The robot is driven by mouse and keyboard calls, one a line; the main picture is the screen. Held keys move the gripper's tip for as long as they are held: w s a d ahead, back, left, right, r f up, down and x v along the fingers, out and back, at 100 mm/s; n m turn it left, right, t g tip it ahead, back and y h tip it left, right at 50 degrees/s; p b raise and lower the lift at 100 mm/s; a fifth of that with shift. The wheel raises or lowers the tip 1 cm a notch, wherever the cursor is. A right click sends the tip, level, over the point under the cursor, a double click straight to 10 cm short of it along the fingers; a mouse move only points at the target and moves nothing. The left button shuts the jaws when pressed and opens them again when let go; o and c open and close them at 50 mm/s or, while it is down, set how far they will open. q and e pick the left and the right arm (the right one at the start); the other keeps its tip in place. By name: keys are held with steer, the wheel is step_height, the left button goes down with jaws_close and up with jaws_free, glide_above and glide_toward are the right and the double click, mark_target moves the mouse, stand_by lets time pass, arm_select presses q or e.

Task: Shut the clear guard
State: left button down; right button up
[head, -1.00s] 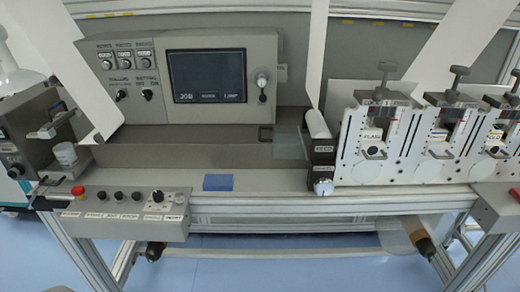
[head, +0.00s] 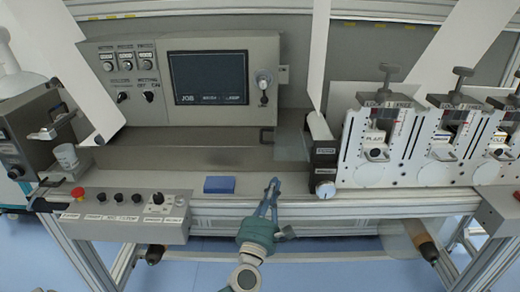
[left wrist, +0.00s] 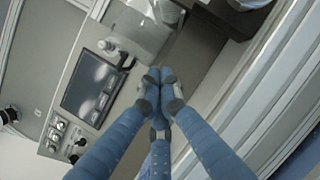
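The clear guard (head: 291,146) is a see-through pane beside the left of the white roller and dark block in the head view. A pale see-through panel that looks like it shows at the top of the left wrist view (left wrist: 138,32). Its hinge line is hard to make out. My left gripper (head: 273,184) is in front of the machine, below the guard and apart from it. In the left wrist view its fingertips (left wrist: 159,76) are together with nothing seen between them. My right gripper is not in view.
The control box (head: 123,215) with a red button is farther left. The screen console (head: 208,78) stands behind. Print units (head: 377,150) stand to the right.

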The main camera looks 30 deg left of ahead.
arm_select(q)
steer(key=a+n+y, duration=0.1)
steer(key=a+n, duration=0.1)
steer(key=a+n+g+y, duration=0.1)
steer(key=a+n+y, duration=0.1)
steer(key=a+f+n+y, duration=0.1)
steer(key=a+n, duration=0.1)
steer(key=shift+s+g, duration=0.1)
steer(key=shift+g, duration=0.3)
steer(key=shift+w+a+r, duration=0.1)
steer(key=shift+w+a, duration=0.1)
steer(key=shift+a, duration=0.05)
steer(key=p+x, duration=0.2)
steer(key=x, duration=0.6)
steer(key=shift+w+a+r, duration=0.15)
steer(key=r+p, duration=0.1)
steer(key=r, duration=0.1)
steer(key=w+r+p, duration=0.1)
steer(key=p, duration=0.1)
steer(key=shift+d+r, duration=0.2)
steer(key=shift+r, duration=0.2)
steer(key=shift+w, duration=0.1)
steer(key=shift+r, duration=0.1)
